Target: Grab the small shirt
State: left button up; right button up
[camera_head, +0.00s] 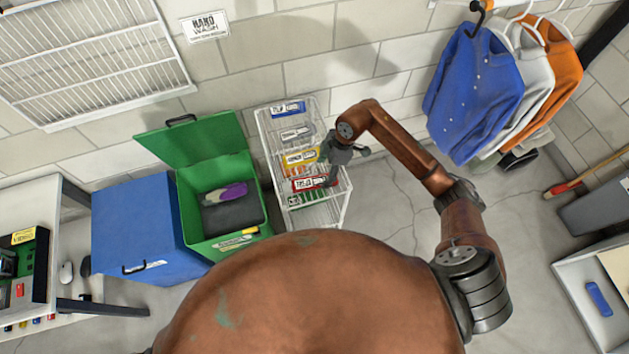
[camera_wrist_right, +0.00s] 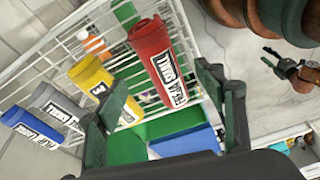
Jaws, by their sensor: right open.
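My right gripper (camera_head: 350,155) is over the right side of the rack, by the yellow and red rolls. In its wrist view the right gripper (camera_wrist_right: 163,82) is open, with the red roll between and beyond its fingers. My left gripper is out of view.
A green bin (camera_head: 264,205) with an open lid and a closed blue bin (camera_head: 135,225) stand left of the rack. Shirts hang on hangers (camera_head: 480,95) at the upper right. The concrete floor right of the rack is clear around my arm.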

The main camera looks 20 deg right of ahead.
aim_at(315, 178)
jog(key=a+f, duration=0.2)
jog(key=f, duration=0.1)
jog(key=a+f, duration=0.1)
jog(key=f, duration=0.1)
jog(key=shift+w+f, duration=0.2)
jog(key=shift+w, duration=0.05)
jog(key=c, duration=1.3)
jog(key=shift+r, duration=0.15)
